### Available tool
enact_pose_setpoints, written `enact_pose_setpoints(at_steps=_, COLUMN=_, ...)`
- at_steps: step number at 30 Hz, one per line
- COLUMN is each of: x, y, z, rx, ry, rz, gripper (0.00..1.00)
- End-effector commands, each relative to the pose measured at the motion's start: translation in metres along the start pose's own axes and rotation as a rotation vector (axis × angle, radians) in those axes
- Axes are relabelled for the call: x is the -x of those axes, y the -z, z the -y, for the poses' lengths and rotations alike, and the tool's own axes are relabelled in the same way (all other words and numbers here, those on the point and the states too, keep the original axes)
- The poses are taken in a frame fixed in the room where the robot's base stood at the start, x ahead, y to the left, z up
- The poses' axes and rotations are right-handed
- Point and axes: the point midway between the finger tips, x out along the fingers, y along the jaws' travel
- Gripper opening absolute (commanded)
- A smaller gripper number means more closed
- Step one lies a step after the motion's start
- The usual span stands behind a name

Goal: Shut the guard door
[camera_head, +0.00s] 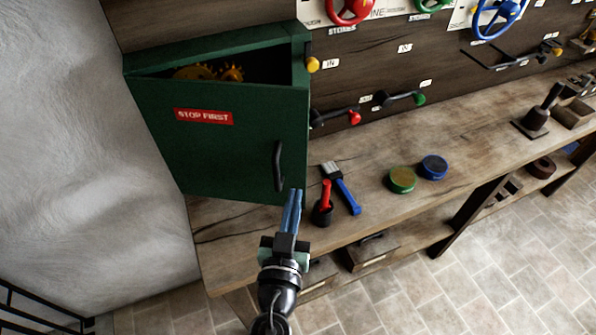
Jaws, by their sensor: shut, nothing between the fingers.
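The guard door (222,156) is the dark green front panel of a green box, with a red "STOP FIRST" label (204,117) and a black upright handle (278,166) near its right edge. It stands partly open, and yellow gears (210,73) show in the gap above its top edge. The box (220,45) is at the back left, over the bench. My gripper (292,196) has its blue fingers shut, with nothing seen between them. The fingertips appear just below and right of the handle, near the door's lower right corner; I cannot tell whether they touch the door.
On the wooden bench (450,150) right of my gripper are a red-handled item in a black cup (323,213), a blue brush (347,196), and green (402,180) and blue (433,167) round tins. Levers with red (354,118) and green knobs jut from the panel. A white wall is at left.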

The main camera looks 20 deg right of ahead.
Motion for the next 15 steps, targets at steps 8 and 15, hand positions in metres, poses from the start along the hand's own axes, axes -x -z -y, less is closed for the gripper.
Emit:
enact_pose_setpoints(at_steps=8, x=-0.041, y=0.002, z=0.000, rx=0.000, ry=-0.001, rz=0.000, gripper=0.00)
enact_pose_setpoints(at_steps=15, x=-0.052, y=0.000, z=0.000, rx=0.000, ry=0.000, rz=0.000, gripper=0.00)
